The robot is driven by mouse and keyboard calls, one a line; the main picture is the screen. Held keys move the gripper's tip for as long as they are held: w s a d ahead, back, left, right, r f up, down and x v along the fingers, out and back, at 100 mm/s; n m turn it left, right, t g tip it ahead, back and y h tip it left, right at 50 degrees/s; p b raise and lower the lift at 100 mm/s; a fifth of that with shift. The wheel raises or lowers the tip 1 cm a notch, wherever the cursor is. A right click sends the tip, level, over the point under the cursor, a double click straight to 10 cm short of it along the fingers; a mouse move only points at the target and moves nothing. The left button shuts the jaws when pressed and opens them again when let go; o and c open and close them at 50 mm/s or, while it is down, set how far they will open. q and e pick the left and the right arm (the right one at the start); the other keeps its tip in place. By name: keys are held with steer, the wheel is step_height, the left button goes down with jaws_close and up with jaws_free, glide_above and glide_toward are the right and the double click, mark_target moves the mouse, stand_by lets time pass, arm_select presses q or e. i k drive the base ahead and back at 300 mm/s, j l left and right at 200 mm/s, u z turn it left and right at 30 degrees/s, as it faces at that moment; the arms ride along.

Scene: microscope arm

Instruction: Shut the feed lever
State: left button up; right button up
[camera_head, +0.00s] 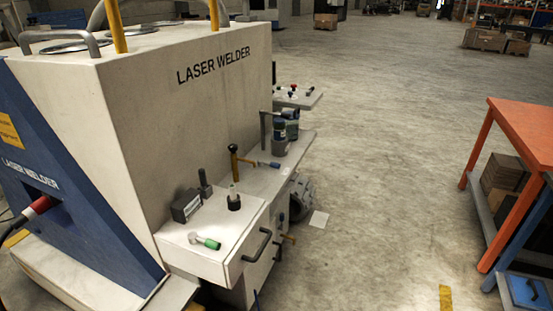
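No part is labelled as the feed lever, so I cannot tell for sure which it is. A brass lever with a black knob (234,162) stands upright on the side shelf of the white and blue laser welder (185,110), with a short brass arm reaching right. Small orange-brown handles (289,238) stick out below the shelf, near the drawer. Neither of my grippers is in view.
Dark canisters (286,127) stand on the shelf (262,180). An orange table (527,130) is at right. The floor (390,150) between is mostly clear.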

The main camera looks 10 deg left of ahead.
mark_target(261, 162)
steer(key=i+l+u, duration=0.4)
steer(key=i+l, duration=0.5)
